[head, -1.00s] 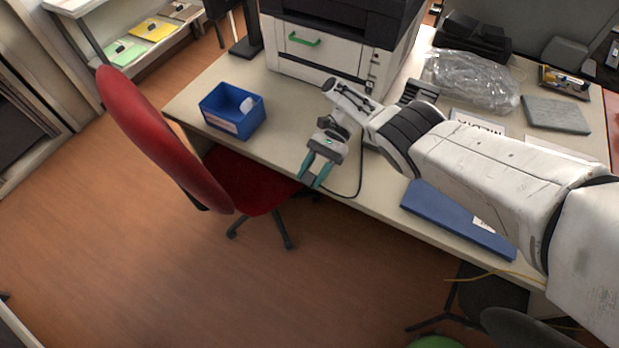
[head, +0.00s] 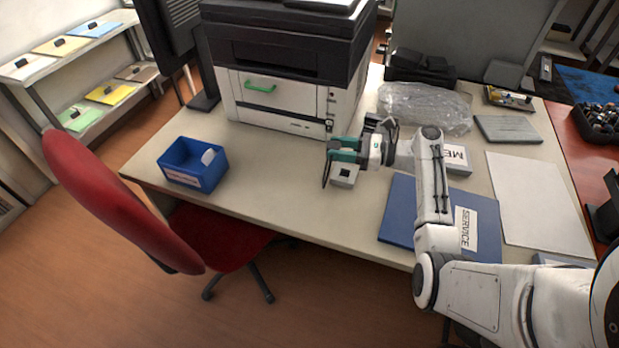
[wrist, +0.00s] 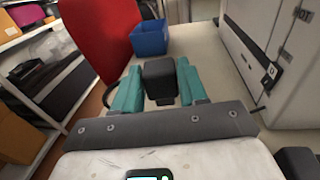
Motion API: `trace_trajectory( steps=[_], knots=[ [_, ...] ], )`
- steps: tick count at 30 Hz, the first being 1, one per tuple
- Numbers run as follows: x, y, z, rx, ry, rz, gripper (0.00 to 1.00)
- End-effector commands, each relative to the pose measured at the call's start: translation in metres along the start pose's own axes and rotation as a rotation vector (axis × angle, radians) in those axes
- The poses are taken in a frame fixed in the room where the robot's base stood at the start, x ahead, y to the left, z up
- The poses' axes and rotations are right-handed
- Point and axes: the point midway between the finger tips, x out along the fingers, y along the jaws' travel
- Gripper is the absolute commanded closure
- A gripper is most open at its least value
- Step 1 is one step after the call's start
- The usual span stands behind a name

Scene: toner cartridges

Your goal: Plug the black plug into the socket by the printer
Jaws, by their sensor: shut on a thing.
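My gripper (head: 342,150) is above the table in front of the printer, its teal fingers pointing left. In the wrist view the fingers (wrist: 159,88) are shut on the black plug (wrist: 159,78), one on each side of it. A dark cord (head: 325,171) hangs in a loop at the fingertips in the head view; the plug itself is hard to make out there. The socket (head: 345,174), a small white block with a dark square face, sits on the table just below and in front of the gripper. I cannot see the socket in the wrist view.
The printer (head: 284,106) stands behind the gripper. A blue bin (head: 193,165) is at the table's left. A blue service binder (head: 400,211) lies under my arm, with clear plastic wrap (head: 425,106) behind. A red chair (head: 115,195) stands at the front left edge.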

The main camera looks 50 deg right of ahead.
Motion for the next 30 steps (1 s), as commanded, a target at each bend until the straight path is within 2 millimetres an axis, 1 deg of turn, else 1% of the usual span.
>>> trace_trajectory(
  steps=[1,3,6,8,16,30],
  knots=[
    [-0.012,-0.007,0.003,0.000,-0.013,-0.046,0.85],
    [-0.023,-0.014,0.008,0.001,-0.026,-0.090,0.85],
    [-0.034,-0.020,0.012,0.002,-0.038,-0.129,0.85],
    [-0.037,-0.022,0.013,0.002,-0.041,-0.140,0.85],
    [-0.037,-0.023,0.006,0.002,-0.043,-0.145,0.85],
    [-0.036,-0.023,-0.022,0.001,-0.042,-0.143,0.85]
  ],
)
